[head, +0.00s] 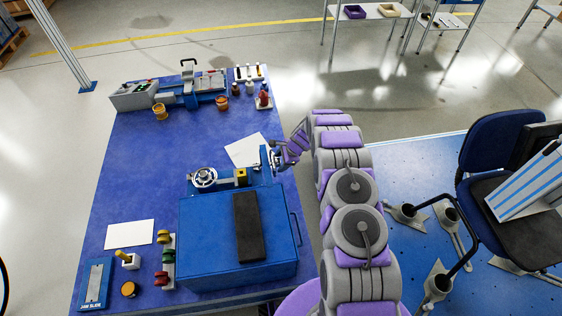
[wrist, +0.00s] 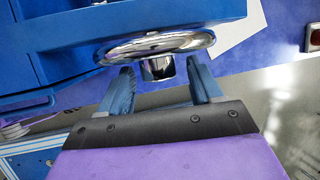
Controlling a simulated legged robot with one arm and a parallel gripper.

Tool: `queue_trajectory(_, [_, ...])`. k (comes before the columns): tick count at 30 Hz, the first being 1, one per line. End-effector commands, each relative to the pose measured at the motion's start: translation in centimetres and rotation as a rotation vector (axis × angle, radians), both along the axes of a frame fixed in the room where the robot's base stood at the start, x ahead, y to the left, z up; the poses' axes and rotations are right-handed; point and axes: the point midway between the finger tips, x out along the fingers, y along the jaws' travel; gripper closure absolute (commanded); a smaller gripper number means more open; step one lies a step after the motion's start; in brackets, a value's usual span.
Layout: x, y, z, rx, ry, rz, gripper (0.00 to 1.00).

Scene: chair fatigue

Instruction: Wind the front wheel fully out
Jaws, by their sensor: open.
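A blue machine with chrome wheels stands on the blue table behind a large blue box. One chrome wheel (head: 204,177) faces up on its left part. Another chrome wheel (wrist: 155,47), seen nearly edge-on in the wrist view, sits at the machine's right end by my gripper; in the head view that end is partly hidden by my gripper (head: 277,159). My gripper (wrist: 161,82) is open. Its two blue fingers stand either side of the wheel's short dark hub (wrist: 158,69), just in front of the rim. I cannot tell whether they touch it.
The blue box (head: 225,270) with a black pad (head: 248,228) fills the table's near right. White sheets (head: 130,233) lie on the blue table (head: 135,190). A blue-and-grey vise-like device (head: 185,90) stands at the back. An office chair (head: 495,145) stands right of my arm.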

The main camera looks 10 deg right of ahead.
Motion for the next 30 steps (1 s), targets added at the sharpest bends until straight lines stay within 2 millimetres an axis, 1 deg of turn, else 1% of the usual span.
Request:
queue_trajectory(5, [0.00,-0.02,0.01,0.000,0.000,0.000,0.36])
queue_trajectory(22, [0.01,-0.02,0.02,0.000,0.000,0.000,0.91])
queue_trajectory(30, [-0.02,0.02,-0.03,0.000,-0.011,-0.001,0.91])
